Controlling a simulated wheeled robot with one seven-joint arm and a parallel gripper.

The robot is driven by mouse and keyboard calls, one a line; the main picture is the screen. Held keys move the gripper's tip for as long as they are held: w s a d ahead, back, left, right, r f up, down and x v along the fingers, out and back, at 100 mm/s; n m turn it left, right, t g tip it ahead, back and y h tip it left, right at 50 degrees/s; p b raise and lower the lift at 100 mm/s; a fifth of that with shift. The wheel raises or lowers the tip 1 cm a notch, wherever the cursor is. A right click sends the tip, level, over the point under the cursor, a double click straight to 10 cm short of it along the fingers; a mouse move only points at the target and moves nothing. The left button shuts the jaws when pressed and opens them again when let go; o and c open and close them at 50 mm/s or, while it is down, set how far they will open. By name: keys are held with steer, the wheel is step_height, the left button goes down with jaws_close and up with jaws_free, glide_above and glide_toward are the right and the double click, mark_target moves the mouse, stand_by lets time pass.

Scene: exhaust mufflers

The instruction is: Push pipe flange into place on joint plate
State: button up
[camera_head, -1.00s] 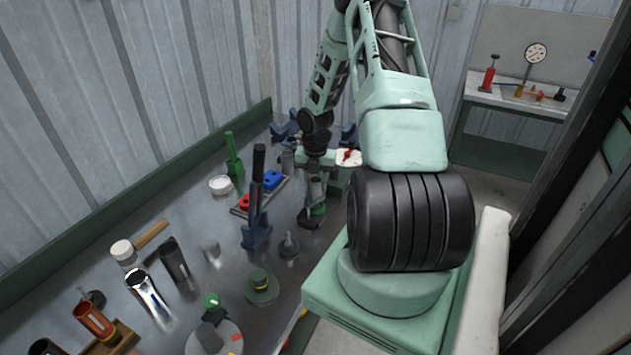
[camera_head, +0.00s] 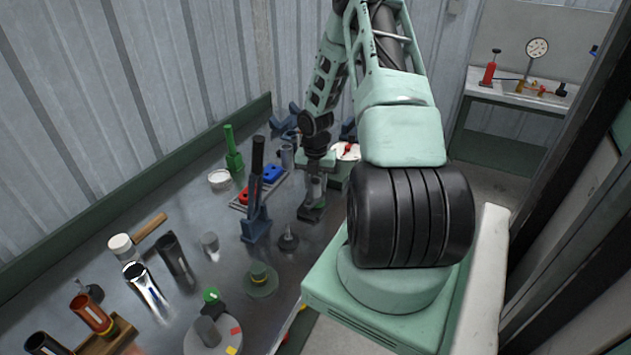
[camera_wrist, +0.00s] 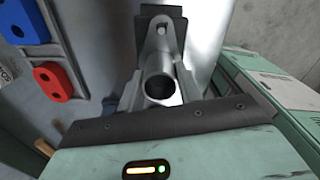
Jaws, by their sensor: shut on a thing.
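My gripper (camera_head: 312,206) is low over the bench at its right side, shut on a grey metal pipe piece that I take for the pipe flange (camera_wrist: 161,87). In the wrist view its round open end faces the camera, between the fingers. Beyond it is a grey lug with a small hole, against a dark plate (camera_wrist: 150,14). I cannot tell whether that plate is the joint plate or part of my fingers. The flange's lower end and any contact with a plate are hidden.
A blue upright clamp (camera_head: 256,215) stands left of my gripper. Behind it is a tray with a red block (camera_wrist: 52,80) and a blue block (camera_wrist: 22,20). A dark knobbed part (camera_head: 288,241) is in front.

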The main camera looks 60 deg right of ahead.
steer(key=shift+f, duration=0.5)
steer(key=o, duration=1.2)
step_height(320, 180, up, 18)
steer(key=shift+f+b, duration=0.25)
steer(key=shift+b, duration=0.9)
